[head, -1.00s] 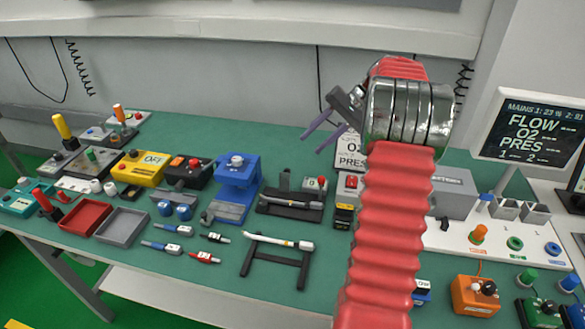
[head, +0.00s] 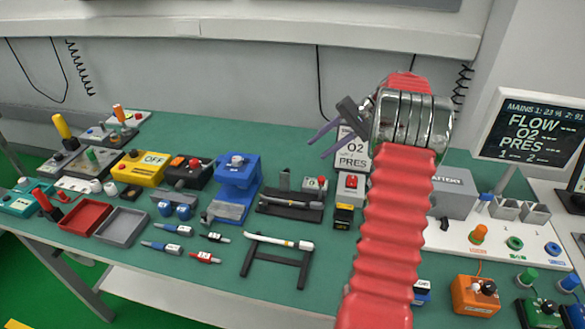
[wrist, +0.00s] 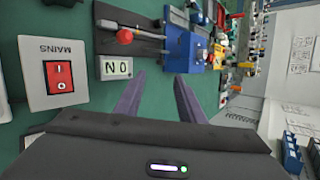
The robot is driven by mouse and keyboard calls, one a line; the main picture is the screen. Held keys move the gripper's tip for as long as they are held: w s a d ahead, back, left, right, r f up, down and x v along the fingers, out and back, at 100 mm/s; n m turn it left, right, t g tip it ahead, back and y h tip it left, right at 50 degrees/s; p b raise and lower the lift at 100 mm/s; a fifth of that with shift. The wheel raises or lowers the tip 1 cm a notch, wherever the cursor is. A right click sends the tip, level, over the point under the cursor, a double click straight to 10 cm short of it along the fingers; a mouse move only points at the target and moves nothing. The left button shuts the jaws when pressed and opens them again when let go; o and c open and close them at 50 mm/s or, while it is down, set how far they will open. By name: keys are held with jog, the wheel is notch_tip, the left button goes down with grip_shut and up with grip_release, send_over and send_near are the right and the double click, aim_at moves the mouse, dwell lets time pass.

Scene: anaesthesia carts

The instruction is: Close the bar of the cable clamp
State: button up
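What looks like the cable clamp is a long black base (head: 290,212) in the middle of the bench, with a pale cable lying along it. A dark post (head: 284,181) stands at its left, and a red knob (head: 322,182) shows at its right end. In the wrist view the red knob (wrist: 124,36) sits on a grey bar over the dark base (wrist: 145,17); I cannot tell the bar's exact angle. My gripper (head: 318,150) is above and right of the clamp, open and empty. Its purple fingers are apart in the wrist view (wrist: 160,88).
A tag reading NO (wrist: 115,67) is beside the knob. The MAINS switch (wrist: 60,75) is left of it in the wrist view. A blue device (head: 237,180) stands left of the clamp. A black stand (head: 280,260) with a white tube lies in front. A grey box (head: 453,195) is at the right.

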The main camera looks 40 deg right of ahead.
aim_at(289, 171)
jog(key=x, duration=1.1)
jog(key=shift+w+a+f, duration=0.15)
jog(key=shift+a+f, duration=0.1)
grip_shut()
jog(key=shift+a, duration=0.15)
jog(key=shift+d, duration=0.2)
